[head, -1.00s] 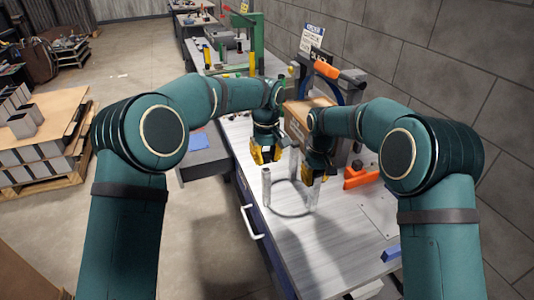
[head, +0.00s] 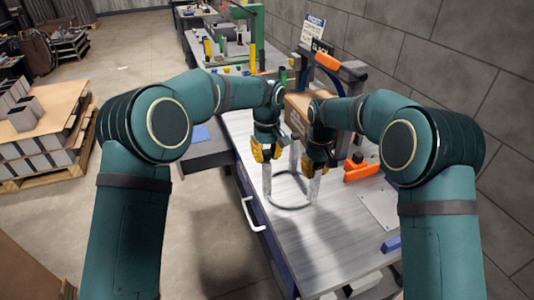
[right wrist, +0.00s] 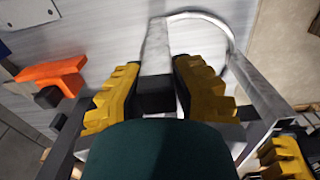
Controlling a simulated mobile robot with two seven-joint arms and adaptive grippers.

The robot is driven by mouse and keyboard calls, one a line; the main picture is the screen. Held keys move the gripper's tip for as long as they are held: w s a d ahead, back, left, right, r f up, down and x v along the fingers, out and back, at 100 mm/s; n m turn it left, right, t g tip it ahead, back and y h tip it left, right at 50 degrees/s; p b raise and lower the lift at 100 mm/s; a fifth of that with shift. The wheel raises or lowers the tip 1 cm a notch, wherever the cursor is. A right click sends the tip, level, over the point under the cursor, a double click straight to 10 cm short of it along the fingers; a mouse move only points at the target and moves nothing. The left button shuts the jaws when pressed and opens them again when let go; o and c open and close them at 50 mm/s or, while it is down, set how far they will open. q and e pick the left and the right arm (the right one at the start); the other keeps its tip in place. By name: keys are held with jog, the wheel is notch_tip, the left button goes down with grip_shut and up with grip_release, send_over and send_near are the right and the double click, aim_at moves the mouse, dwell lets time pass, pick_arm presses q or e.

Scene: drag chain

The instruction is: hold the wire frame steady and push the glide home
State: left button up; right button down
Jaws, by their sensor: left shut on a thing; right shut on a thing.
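The wire frame is a grey ring (head: 291,205) on the bench with upright posts. My right gripper (head: 317,170) is shut on the right post (head: 314,189). In the right wrist view its yellow fingers (right wrist: 157,92) flank that post (right wrist: 155,48), and a dark block covers the post's near end; I cannot tell what it is. My left gripper (head: 265,156) is shut right above the left post (head: 267,180), its fingertips at the post's top. The glide is hidden between those fingers, and how far it sits on the post cannot be seen.
An orange-handled clamp tool (head: 361,170) lies right of the frame, with a blue block (head: 390,246) nearer the front. A cardboard box (head: 297,104) and a blue-and-orange stand are behind. The bench front (head: 300,250) is clear.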

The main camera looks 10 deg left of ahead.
pick_arm(q)
jog(key=shift+r, duration=0.15)
jog(key=shift+r, duration=0.65)
jog(key=shift+f, duration=0.1)
dwell(0.3)
jog(key=shift+f, duration=0.7)
jog(key=shift+f, duration=0.7)
dwell(0.9)
jog(key=shift+f, duration=0.2)
grip_shut()
jog(key=shift+f, duration=0.1)
jog(key=shift+f, duration=0.45)
